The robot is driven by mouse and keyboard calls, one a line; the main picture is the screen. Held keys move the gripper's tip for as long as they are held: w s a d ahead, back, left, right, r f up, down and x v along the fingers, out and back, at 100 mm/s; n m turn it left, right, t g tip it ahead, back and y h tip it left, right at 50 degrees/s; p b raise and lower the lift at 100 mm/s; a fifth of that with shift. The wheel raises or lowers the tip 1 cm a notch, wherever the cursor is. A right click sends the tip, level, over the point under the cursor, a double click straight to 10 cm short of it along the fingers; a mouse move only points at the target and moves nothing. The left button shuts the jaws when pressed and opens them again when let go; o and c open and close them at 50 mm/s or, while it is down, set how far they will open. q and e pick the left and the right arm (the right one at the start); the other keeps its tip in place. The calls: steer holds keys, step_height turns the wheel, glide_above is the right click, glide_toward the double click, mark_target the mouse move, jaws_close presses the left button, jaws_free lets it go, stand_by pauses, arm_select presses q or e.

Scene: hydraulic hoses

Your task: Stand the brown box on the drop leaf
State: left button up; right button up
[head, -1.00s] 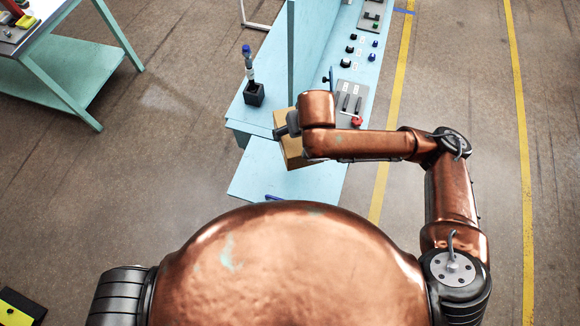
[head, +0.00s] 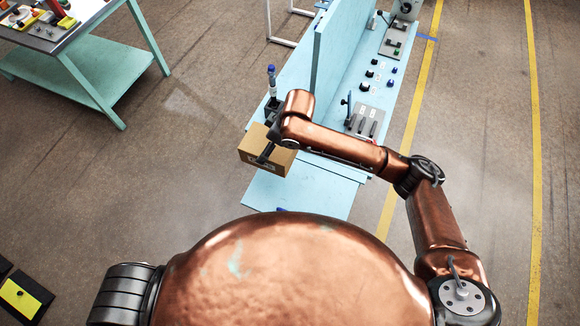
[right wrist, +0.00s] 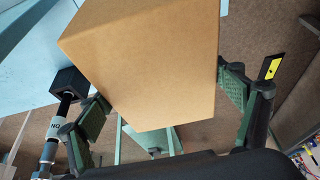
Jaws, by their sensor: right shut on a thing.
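The brown box (head: 254,138) is a cardboard carton with dark print on its near face, at the centre left of the head view. My right gripper (head: 270,148) is shut on it; in the right wrist view the box (right wrist: 150,60) sits between the two green-padded fingers (right wrist: 168,112). The drop leaf (head: 315,190) is the light blue panel at the bench's near end. The box appears over the leaf's far left part and partly past its left edge; I cannot tell its height above it. The leaf's bare near part shows. My left gripper is not in view.
The blue bench (head: 380,90) has an upright panel (head: 340,50), knobs and switch plates. A dark holder with a blue-capped tool (head: 271,85) stands close behind the box. Another blue table (head: 100,70) is at the upper left. Open floor lies left of the leaf.

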mark_target(291, 160)
steer(key=s+d+f, duration=0.1)
steer(key=d, duration=0.1)
steer(key=s+d+f+p, duration=0.1)
steer(key=d, duration=0.2)
steer(key=s+d+f, duration=0.1)
steer(key=d, duration=0.1)
steer(key=shift+s+d+f, duration=0.1)
steer(key=shift+s+d, duration=0.1)
steer(key=shift+d, duration=0.1)
steer(key=shift+s+d+f+p, duration=0.3)
steer(key=shift+d+f, duration=0.4)
steer(key=shift+f, duration=0.8)
steer(key=shift+s+d+f+p, duration=0.15)
steer(key=shift+s+d+f, duration=0.45)
steer(key=shift+f, duration=0.95)
steer(key=shift+s+d+f+p, duration=0.2)
steer(key=shift+d+f, duration=0.65)
steer(key=shift+f, duration=0.65)
steer(key=o, duration=2)
steer(key=shift+d+f, duration=0.1)
steer(key=shift+f, duration=0.1)
